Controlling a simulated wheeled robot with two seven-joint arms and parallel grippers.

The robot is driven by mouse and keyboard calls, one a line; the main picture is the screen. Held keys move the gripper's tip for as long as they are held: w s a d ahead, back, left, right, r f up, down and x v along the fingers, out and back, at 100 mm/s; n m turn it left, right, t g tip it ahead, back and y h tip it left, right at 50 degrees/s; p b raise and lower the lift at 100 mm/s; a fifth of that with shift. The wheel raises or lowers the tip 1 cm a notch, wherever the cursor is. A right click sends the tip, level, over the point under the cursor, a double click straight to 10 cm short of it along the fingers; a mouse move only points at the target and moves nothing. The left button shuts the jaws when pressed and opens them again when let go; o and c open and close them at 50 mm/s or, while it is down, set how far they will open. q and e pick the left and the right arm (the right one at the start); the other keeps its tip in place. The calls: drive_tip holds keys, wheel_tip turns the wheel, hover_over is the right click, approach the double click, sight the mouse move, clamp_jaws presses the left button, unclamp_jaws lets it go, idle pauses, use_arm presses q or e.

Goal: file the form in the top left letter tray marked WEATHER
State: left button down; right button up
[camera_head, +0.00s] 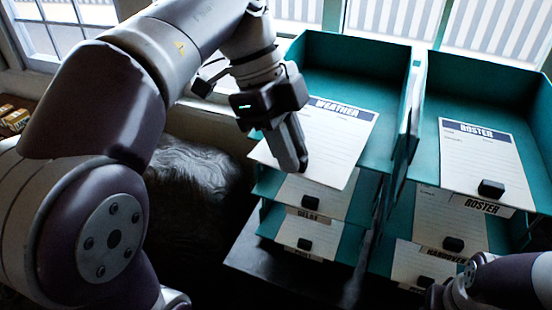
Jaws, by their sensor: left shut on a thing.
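The form (338,143) is a white sheet with a dark WEATHER header. It lies tilted over the top left letter tray (374,95), a teal tray, and its near edge sticks out over the tray's front. My left gripper (297,163) is over the form's left part and is shut on it. The gripper covers part of the sheet, and the tray's own label is hidden. Part of my right arm shows at the lower right; its gripper fingers cannot be made out.
The top right tray (480,90) holds a ROSTER sheet (484,158) with a black block (491,188) on it. Lower trays hold more sheets with black blocks. A tall teal wall (408,120) parts the two stacks. Windows (380,18) stand behind, and a dark rounded object (195,190) is at left.

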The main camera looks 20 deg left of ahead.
sight(308, 131)
use_arm(q)
drive_tip(key=w+p, duration=0.1)
drive_tip(key=w, duration=0.1)
drive_tip(key=w+f+p, duration=0.1)
drive_tip(key=w, duration=0.2)
drive_tip(key=w+p, duration=0.1)
drive_tip(key=w, duration=0.2)
drive_tip(key=shift+w+d+f, duration=0.15)
drive_tip(key=shift+f, duration=0.15)
drive_tip(key=shift+w+f, duration=0.3)
drive_tip(key=shift+w, duration=0.05)
drive_tip(key=shift+f, duration=0.6)
drive_tip(key=c, duration=1)
unclamp_jaws()
drive_tip(key=shift+r, duration=0.1)
